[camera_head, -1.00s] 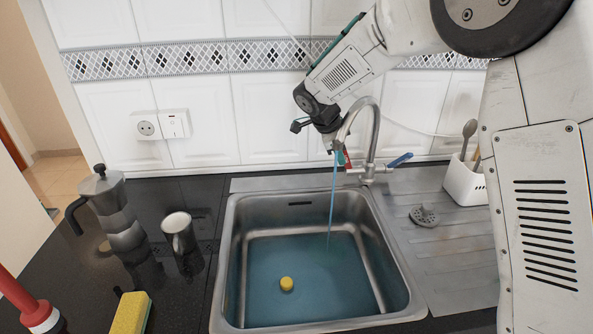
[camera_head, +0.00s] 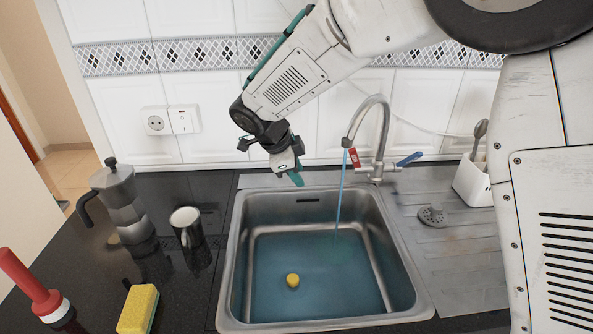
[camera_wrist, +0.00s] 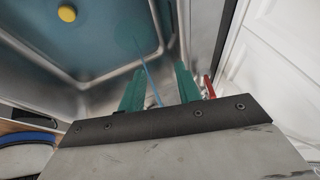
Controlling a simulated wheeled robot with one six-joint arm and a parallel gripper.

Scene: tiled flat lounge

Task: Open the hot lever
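The red hot lever (camera_head: 355,158) is on the left side of the tap (camera_head: 378,125), close to the water stream. The blue lever (camera_head: 408,158) sticks out on the right side. Blue-tinted water runs from the spout into the sink (camera_head: 232,255). My gripper (camera_head: 297,176) hangs over the sink's back edge, left of the red lever and apart from it. In the wrist view its green fingers (camera_wrist: 158,80) are spread with nothing held between them. The red lever (camera_wrist: 209,87) shows there just right of the right finger, outside the gap.
A yellow round object (camera_head: 292,280) is in the sink water. A white utensil holder (camera_head: 472,182) and drain strainer (camera_head: 433,216) are right.

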